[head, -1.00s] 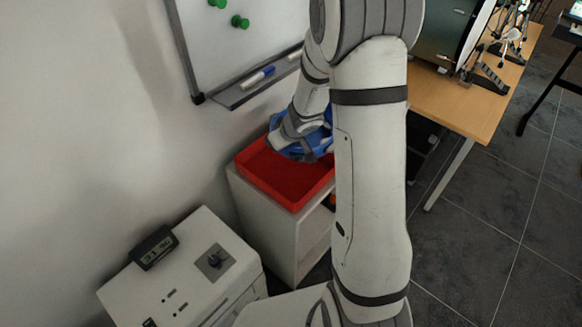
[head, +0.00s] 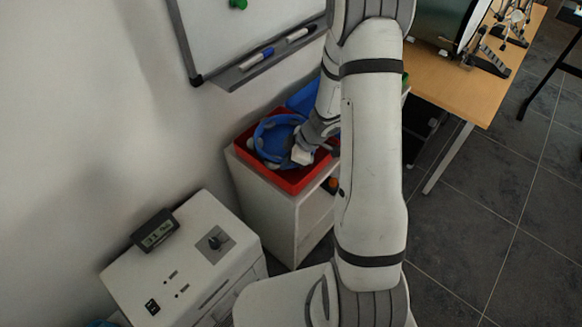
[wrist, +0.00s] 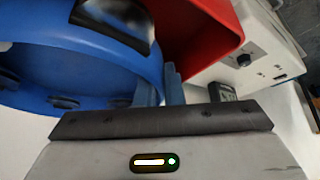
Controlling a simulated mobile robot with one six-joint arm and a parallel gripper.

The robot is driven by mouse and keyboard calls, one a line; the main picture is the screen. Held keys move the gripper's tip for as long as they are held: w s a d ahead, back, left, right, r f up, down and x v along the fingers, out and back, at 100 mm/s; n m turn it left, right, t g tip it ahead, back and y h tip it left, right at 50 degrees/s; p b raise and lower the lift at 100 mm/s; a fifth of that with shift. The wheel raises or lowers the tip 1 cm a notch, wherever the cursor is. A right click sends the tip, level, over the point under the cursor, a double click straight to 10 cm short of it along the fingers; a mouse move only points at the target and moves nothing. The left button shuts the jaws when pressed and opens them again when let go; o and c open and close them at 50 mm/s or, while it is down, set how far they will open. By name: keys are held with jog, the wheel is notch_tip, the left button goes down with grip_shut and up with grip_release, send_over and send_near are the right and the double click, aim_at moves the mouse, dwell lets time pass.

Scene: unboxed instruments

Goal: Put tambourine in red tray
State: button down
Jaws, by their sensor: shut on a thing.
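The tambourine, a blue ring with grey jingles (head: 259,146), is over the red tray (head: 296,187) in the head view, within most of its outline. I cannot tell whether it touches the tray floor. My gripper (head: 300,154) is at its right side, shut on its rim. In the wrist view the tambourine (wrist: 95,62) fills the left, with my fingertips (wrist: 172,80) at its right edge. The red tray (wrist: 205,35) shows beyond it.
The red tray stands on a white cabinet (head: 268,215). A blue tray (head: 301,97) lies just behind it. A whiteboard ledge (head: 262,66) is above. A white unit with a small digital display (head: 155,232) stands at front left.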

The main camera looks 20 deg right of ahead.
jog(key=shift+f+b, duration=0.45)
jog(key=shift+f, duration=1.2)
jog(key=shift+f, duration=0.15)
jog(key=c, duration=1.5)
grip_release()
jog(key=shift+c, duration=0.2)
